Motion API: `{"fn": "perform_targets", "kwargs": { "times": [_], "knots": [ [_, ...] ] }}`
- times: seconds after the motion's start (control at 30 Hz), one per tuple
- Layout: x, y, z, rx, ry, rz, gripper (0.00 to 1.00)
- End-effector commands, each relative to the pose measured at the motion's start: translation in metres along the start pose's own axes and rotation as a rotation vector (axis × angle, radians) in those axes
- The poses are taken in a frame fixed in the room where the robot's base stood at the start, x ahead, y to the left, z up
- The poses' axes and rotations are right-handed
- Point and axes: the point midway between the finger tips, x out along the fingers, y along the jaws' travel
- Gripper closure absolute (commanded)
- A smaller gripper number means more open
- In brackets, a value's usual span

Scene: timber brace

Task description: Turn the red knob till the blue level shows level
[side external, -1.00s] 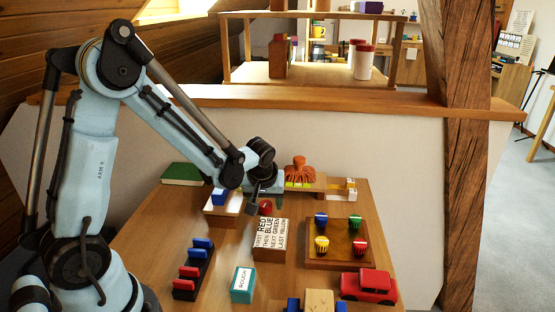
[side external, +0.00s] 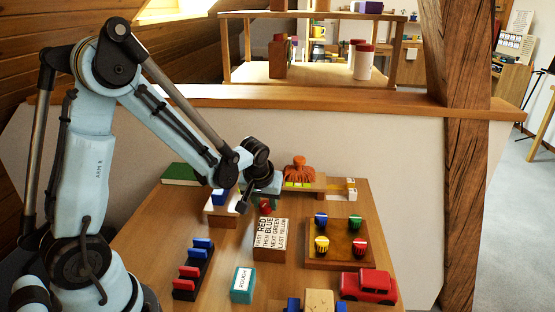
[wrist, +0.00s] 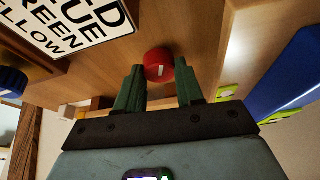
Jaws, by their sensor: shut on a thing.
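The red knob (wrist: 158,65), round with a white mark on its face, sits between the two green fingers of my gripper (wrist: 160,85) in the wrist view. In the side view the knob (side external: 266,208) shows just under my gripper (side external: 264,198), behind the lettered sign. My gripper is shut on the knob. A blue block (side external: 220,196), perhaps the blue level, stands on a pale wooden block to the left of the knob; it also looms large at the right of the wrist view (wrist: 288,75). Its reading cannot be made out.
The lettered sign (side external: 271,233) stands close in front of my gripper. A board (side external: 316,262) with several coloured knobs is to the right. A red toy car (side external: 368,286), a teal box (side external: 242,284) and a rack of blue and red pieces (side external: 192,270) lie nearer. A green book (side external: 181,173) is behind.

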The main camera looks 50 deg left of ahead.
Motion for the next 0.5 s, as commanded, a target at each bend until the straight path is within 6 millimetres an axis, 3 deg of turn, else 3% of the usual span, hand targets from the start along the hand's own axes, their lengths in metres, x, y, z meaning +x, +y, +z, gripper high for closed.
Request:
{"fn": "perform_targets", "kwargs": {
  "times": [0.5],
  "knots": [
    [0.0000, -0.0037, -0.0005, 0.432, -0.001, 0.181, 0.94]
  ]
}}
